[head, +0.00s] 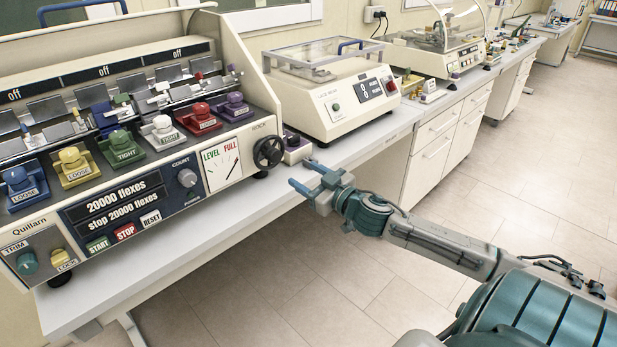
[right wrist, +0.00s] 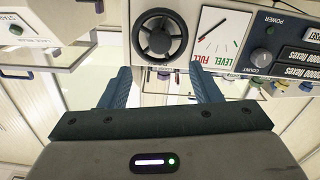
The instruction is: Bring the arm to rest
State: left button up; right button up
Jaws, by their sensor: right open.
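My right arm comes in from the right in the head view. Its gripper (head: 307,175) is open and empty, held just off the bench's front edge, near the black handwheel of the flexing machine. In the right wrist view the two blue fingers of my right gripper (right wrist: 162,88) stand apart with nothing between them. The handwheel (right wrist: 160,36) and the level gauge (right wrist: 218,42) show beyond them. My left gripper is in neither view.
The flexing machine (head: 130,205) fills the left of the bench (head: 215,222), with coloured clamps and START, STOP and RESET buttons. A balance-like instrument (head: 325,105) stands to its right. Drawers (head: 438,125) lie under the bench beyond. The tiled floor (head: 300,270) in front is clear.

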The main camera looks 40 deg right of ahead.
dwell(0.3)
